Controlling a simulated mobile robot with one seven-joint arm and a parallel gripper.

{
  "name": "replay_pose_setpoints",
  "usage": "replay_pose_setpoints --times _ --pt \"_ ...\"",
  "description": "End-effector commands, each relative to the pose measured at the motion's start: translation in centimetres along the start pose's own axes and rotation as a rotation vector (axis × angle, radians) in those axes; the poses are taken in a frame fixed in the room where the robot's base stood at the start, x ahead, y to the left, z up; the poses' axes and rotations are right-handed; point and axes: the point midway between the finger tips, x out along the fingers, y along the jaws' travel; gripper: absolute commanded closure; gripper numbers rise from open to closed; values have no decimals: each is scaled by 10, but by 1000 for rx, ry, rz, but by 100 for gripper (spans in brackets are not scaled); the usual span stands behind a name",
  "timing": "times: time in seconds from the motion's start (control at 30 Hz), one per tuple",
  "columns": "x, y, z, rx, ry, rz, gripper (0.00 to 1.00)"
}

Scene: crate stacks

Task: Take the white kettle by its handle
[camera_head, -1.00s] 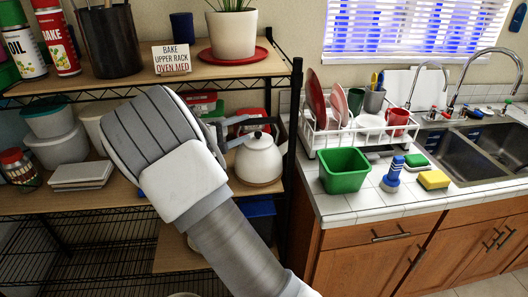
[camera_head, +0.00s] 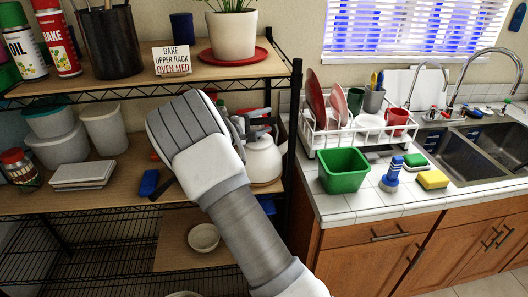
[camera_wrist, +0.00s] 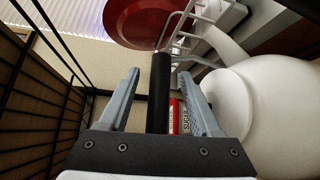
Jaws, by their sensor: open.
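The white kettle (camera_head: 264,162) stands on the middle shelf near the rack's right post, partly hidden by my arm in the head view. My gripper (camera_head: 258,121) is at the top of the kettle, around its dark handle. In the wrist view the kettle's white body (camera_wrist: 285,110) fills the right side. Its black handle (camera_wrist: 160,95) runs between the two open fingers of my gripper (camera_wrist: 163,85), with a visible gap on each side. The fingers are not closed on it.
The rack's black right post (camera_head: 291,120) stands just right of the kettle. The upper shelf (camera_head: 180,73) is above my gripper. A red sugar can (camera_wrist: 180,117) shows beyond the handle. A blue block (camera_head: 149,183) and white containers (camera_head: 105,128) are to the left.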

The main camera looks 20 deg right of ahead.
Motion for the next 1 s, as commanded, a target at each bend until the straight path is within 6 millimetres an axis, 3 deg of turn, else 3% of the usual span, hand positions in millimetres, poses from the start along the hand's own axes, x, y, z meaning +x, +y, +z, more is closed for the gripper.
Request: replay_pose_setpoints --times 0.03,0.4,1.0 --pt "0 0 0 0 0 0 37" --pt "0 0 0 0 0 0 100" --pt "-1 0 0 0 0 0 100"
